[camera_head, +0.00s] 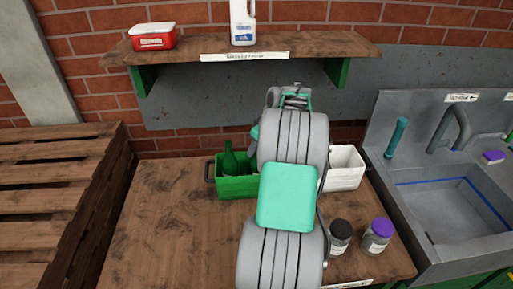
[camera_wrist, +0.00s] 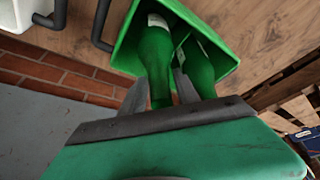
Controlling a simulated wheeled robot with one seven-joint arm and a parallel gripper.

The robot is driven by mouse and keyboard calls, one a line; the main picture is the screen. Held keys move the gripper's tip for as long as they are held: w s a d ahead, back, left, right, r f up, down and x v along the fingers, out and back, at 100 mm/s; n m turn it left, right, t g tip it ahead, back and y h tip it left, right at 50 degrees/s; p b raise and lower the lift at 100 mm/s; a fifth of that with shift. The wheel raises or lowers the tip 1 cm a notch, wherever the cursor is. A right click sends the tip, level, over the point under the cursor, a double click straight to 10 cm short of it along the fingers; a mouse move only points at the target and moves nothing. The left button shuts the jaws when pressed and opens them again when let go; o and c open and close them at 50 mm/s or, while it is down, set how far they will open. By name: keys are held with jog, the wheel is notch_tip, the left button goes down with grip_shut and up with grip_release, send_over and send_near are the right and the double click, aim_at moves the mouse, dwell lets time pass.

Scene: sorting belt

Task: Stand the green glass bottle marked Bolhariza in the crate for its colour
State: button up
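The green crate (camera_head: 235,187) stands on the wooden bench, left of my arm. In the wrist view, the crate (camera_wrist: 222,58) holds two green glass bottles. One bottle (camera_wrist: 155,60) has its neck between the fingers of my gripper (camera_wrist: 161,75); the fingertips flank its shoulder closely, and contact is unclear. The other bottle (camera_wrist: 198,68) stands beside it, just past the right finger. In the head view, one green bottle (camera_head: 229,160) rises from the crate; my arm hides the crate's right end. Bottle labels are too small to read.
A white crate (camera_head: 345,168) stands right of my arm. A black-lidded jar (camera_head: 340,237) and a purple-lidded jar (camera_head: 377,236) stand at the bench's front right. A shelf (camera_head: 310,42) hangs above; a sink (camera_head: 455,205) is right, wooden pallets (camera_head: 45,190) left. The bench's left part is clear.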

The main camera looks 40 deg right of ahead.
jog(key=shift+o, duration=0.8)
